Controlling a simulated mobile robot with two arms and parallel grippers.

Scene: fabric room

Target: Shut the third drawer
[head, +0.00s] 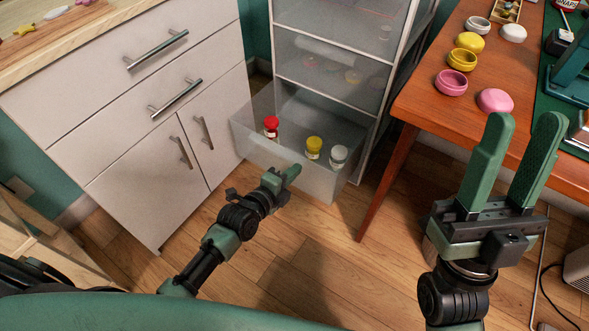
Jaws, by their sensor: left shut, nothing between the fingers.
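The third drawer (318,184) is the lowest one that shows in a translucent plastic drawer tower (330,62). It is pulled well out towards me. Inside stand a red-capped jar (271,128), a yellow-capped jar (313,147) and a white-capped jar (338,156). The two drawers above it look closed. My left gripper (293,171) is shut and empty, with its tips at the drawer's front face; I cannot tell whether they touch it. My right gripper (526,121) is open and empty, fingers pointing up, in front of the wooden table and apart from the drawer.
A white cabinet (90,105) with metal handles stands left of the tower. A wooden table (425,95) stands to the right, with pots, lids and a green mat on it; its leg comes down beside the drawer. The wooden floor (300,250) before the drawer is otherwise clear.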

